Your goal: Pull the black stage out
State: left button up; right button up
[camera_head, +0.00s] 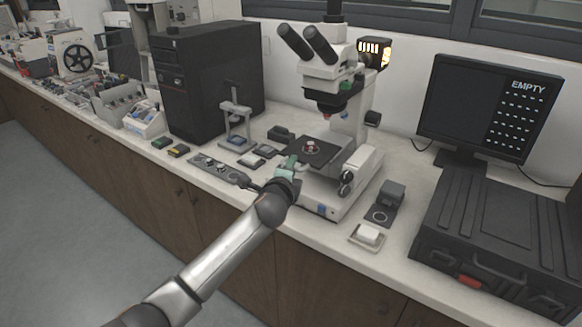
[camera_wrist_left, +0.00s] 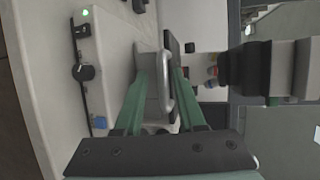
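In the left wrist view the stage shows edge-on as a dark strip (camera_wrist_left: 174,42). A pale grey loop handle (camera_wrist_left: 166,82) shows near it. My left gripper (camera_head: 291,165) is at the stage's front left side. In the left wrist view its green fingers (camera_wrist_left: 161,72) are apart, with the handle between them. I cannot tell whether either finger touches it. My right gripper is not in view.
The microscope's eyepieces and head (camera_head: 325,65) rise above the stage. A black computer tower (camera_head: 208,80) stands to the left, with a small grey stand (camera_head: 236,120) beside it. A large black case (camera_head: 500,235) and a monitor (camera_head: 487,105) are at the right.

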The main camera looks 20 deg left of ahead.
pick_arm(q)
jog(key=shift+o, duration=0.4)
jog(key=shift+r, duration=0.1)
jog(key=shift+s+r, duration=0.1)
jog(key=v, duration=1.2)
jog(key=shift+s, duration=0.1)
jog(key=s+d+f+n+g+h, duration=0.15)
jog(key=s+f+n, duration=0.35)
jog(key=s+f, duration=0.55)
jog(key=s+f+n+g+h, duration=0.25)
jog(key=s+f+n, duration=0.35)
jog(key=f, duration=0.8)
jog(key=s+a+f+n+g, duration=0.1)
jog(key=s+f+n, duration=0.4)
jog(key=s, duration=0.8)
jog(key=shift+a+f+g+y, duration=0.4)
jog(key=shift+f+g, duration=0.3)
jog(key=shift+f, duration=0.3)
